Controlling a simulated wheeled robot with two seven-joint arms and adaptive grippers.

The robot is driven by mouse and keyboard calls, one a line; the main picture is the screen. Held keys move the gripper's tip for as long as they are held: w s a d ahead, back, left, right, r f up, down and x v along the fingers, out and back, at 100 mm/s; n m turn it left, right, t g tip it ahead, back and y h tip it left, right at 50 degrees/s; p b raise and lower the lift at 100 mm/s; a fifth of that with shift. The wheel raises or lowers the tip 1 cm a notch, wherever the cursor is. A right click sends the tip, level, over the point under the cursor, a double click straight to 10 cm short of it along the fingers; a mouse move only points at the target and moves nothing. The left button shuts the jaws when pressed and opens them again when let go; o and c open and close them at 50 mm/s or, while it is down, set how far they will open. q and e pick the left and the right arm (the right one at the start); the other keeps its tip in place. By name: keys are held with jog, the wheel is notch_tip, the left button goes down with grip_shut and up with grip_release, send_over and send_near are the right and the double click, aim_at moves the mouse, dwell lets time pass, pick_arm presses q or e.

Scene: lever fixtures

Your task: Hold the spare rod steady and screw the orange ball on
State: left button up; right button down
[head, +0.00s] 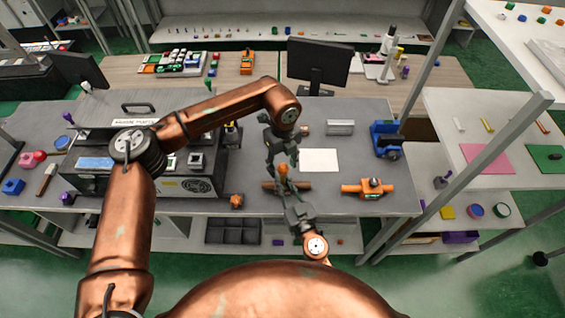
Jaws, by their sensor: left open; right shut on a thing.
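The orange ball (282,170) is small and sits between my two grippers, near the front of the grey bench. My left gripper (281,160) reaches down from above, open, with its fingertips just above or beside the ball; I cannot tell whether they touch it. My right gripper (284,182) comes from the front edge and is shut just below the ball, on what seems to be the spare rod. The rod is almost wholly hidden by the fingers, so its tilt and its contact with the ball cannot be told.
A brown bar (304,185) lies on the bench behind my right gripper. An orange valve-like fixture (368,188) stands to the right, an orange knobbed part (236,201) to the left. A white sheet (319,160) lies behind. A black machine (190,187) fills the left side.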

pick_arm(q)
jog(key=c, duration=1.2)
jog(key=m, duration=0.4)
jog(key=shift+m, duration=0.4)
jog(key=m, duration=0.4)
jog(key=shift+m, duration=0.4)
jog(key=m, duration=0.6)
jog(key=shift+m, duration=0.4)
jog(key=m, duration=0.6)
jog(key=shift+m, duration=0.3)
jog(key=o, duration=1.3)
jog(key=shift+c, duration=0.2)
